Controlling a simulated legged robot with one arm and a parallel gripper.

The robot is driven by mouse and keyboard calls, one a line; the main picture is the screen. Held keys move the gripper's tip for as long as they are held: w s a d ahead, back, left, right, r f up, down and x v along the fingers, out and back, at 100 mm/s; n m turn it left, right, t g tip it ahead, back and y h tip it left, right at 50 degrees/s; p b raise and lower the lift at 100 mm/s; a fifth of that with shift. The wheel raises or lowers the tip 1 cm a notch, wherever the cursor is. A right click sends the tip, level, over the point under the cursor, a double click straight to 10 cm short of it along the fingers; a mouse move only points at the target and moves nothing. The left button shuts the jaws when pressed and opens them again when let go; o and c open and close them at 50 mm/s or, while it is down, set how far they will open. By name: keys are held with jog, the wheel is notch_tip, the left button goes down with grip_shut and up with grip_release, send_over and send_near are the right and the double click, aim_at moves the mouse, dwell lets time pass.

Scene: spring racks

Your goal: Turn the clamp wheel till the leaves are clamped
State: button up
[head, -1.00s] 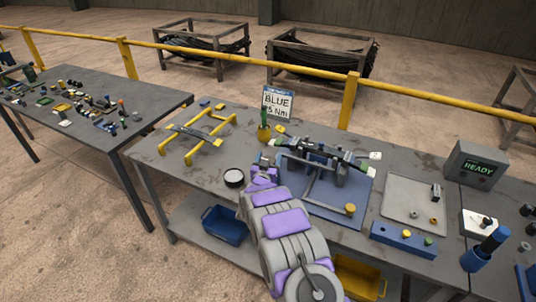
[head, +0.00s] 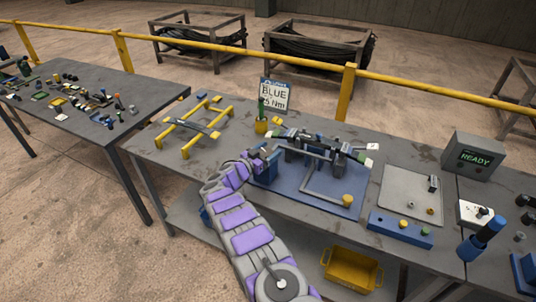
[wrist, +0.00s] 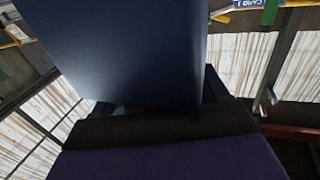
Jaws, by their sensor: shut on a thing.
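The clamp fixture stands on a blue base plate (head: 318,187) on the bench, with dark spring leaves (head: 325,150) lying across it. My gripper (head: 260,161) is at the fixture's left end in the head view, shut on a blue part there that I take for the clamp wheel (head: 271,163). In the wrist view the same dark blue body (wrist: 130,50) fills the upper middle, close between the jaws. The wheel's turn angle and the gap between the leaves cannot be made out. A grey bent bar with a yellow knob (head: 347,200) reaches over the plate's front.
A yellow frame (head: 195,128) stands at the bench's left, and a BLUE sign (head: 274,95) behind the fixture. A grey tray (head: 411,195), a blue block (head: 399,228) and a READY box (head: 474,156) are to the right. A yellow bin (head: 351,269) sits below.

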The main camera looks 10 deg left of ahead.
jog(key=shift+a+r+m+g+h+b, duration=0.15)
jog(key=shift+r+m+g+h+b, duration=0.05)
jog(key=shift+m+g+h+b, duration=0.25)
dwell(0.5)
jog(key=o, duration=1)
jog(key=shift+f, duration=0.1)
jog(key=shift+c, duration=0.2)
jog(key=p+v, duration=0.2)
jog(key=v, duration=1.5)
jog(key=shift+a+f+p, duration=0.25)
jog(key=shift+a+p, duration=0.05)
jog(key=shift+p, duration=0.05)
